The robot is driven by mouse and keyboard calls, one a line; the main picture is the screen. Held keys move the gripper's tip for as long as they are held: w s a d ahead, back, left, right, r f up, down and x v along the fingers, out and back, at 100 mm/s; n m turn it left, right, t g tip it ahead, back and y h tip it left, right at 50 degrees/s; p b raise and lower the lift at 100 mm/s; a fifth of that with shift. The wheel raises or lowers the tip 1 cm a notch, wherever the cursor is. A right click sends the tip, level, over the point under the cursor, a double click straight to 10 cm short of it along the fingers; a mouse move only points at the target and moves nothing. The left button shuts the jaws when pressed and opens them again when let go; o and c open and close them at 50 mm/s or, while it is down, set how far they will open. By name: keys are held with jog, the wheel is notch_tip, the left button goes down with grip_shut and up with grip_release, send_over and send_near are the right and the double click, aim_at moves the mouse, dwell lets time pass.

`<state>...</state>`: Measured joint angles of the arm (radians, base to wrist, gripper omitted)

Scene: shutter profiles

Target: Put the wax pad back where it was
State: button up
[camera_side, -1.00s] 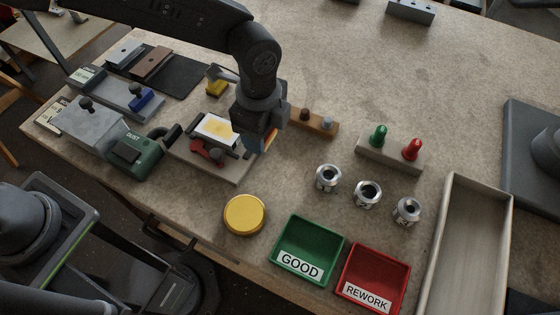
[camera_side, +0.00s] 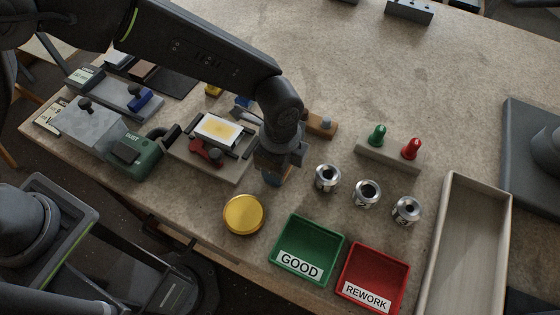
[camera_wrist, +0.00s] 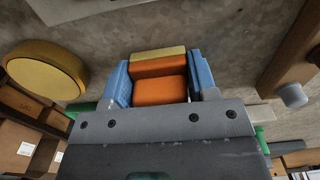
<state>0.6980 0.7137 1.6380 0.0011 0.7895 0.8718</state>
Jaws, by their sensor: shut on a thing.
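My gripper (camera_wrist: 160,85) has blue fingers shut on an orange block with a pale yellow layer at its far end, which I take for the wax pad (camera_wrist: 160,92). In the side view my gripper (camera_side: 272,178) is held over the bench, between the clamp fixture and the metal rings, fingers downward. The pad is mostly hidden there behind the fingers. A round yellow disc (camera_side: 243,214) lies on the bench just left and in front of the gripper; it also shows in the wrist view (camera_wrist: 45,70).
The clamp fixture with a white and yellow plate (camera_side: 217,130) stands left of the gripper. A wooden peg block (camera_side: 320,127) is behind it. Several metal rings (camera_side: 327,178) stand to the right. The green GOOD tray (camera_side: 308,248) and red REWORK tray (camera_side: 373,278) are in front.

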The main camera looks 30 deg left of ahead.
jog(key=o, duration=1)
jog(key=shift+f, duration=0.1)
jog(key=shift+c, duration=0.2)
notch_tip(320, 180, up, 12)
jog(key=shift+r, duration=0.2)
